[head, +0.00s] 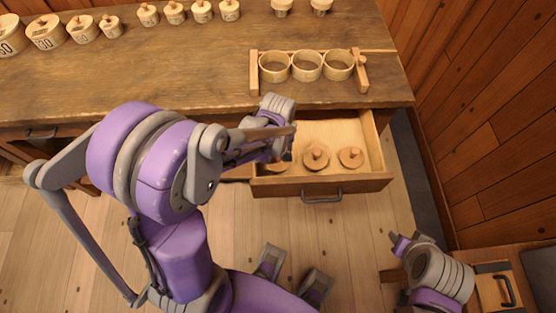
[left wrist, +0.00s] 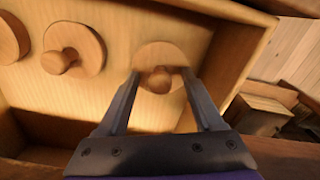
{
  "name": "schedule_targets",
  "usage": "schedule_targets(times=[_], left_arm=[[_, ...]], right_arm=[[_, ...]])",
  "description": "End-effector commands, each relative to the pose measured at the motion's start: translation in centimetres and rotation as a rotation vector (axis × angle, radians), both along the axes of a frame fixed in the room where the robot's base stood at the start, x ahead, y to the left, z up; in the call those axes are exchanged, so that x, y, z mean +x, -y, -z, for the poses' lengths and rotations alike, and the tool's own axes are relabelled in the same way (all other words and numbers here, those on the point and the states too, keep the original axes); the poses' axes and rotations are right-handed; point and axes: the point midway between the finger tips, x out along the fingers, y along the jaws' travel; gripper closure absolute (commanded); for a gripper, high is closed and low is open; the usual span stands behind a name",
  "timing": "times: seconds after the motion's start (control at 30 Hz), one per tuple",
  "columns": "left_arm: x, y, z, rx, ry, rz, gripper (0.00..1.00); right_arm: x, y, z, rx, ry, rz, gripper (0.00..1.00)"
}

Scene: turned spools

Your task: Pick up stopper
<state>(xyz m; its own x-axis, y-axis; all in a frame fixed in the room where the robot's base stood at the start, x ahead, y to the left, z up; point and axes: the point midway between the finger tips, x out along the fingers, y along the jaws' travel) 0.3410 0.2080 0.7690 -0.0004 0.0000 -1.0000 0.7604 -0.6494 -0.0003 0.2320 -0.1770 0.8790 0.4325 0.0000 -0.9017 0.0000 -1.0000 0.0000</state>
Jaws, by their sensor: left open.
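Three round wooden stoppers with knobs lie in the open drawer: a right one (head: 351,157), a middle one (head: 316,157) and a left one (head: 277,167), which my left gripper partly hides. My left gripper (head: 287,156) is over the left stopper. In the left wrist view its open fingers (left wrist: 161,76) stand on either side of that stopper's knob (left wrist: 158,80), with a gap on each side. The other two stoppers show to the left there, the nearer one (left wrist: 74,50) whole. My right arm is at the lower right; its gripper (head: 401,243) is small and unclear.
The drawer (head: 377,135) is pulled out below the wooden bench (head: 180,65). A rack (head: 253,75) with three open rings stands on the bench above it. Several lidded, numbered jars (head: 46,33) line the back. A plank wall (head: 490,110) is at the right.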

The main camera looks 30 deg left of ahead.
Motion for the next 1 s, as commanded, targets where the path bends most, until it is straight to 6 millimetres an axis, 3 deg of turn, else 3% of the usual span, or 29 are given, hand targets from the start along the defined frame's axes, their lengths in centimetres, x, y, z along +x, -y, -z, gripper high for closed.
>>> schedule_targets(times=[0.17, 0.53, 1.0], left_arm=[[-0.01, 0.01, -0.04, 0.000, 0.000, 0.000, 0.35], [-0.01, 0.01, -0.07, 0.000, 0.000, 0.000, 1.00], [-0.01, 0.00, -0.07, 0.000, 0.000, 0.000, 1.00]], right_arm=[[0.01, 0.00, -0.03, 0.000, 0.000, 0.000, 0.55], [0.00, 0.00, -0.02, 0.000, 0.000, 0.000, 0.55], [0.00, 0.00, -0.02, 0.000, 0.000, 0.000, 0.55]])
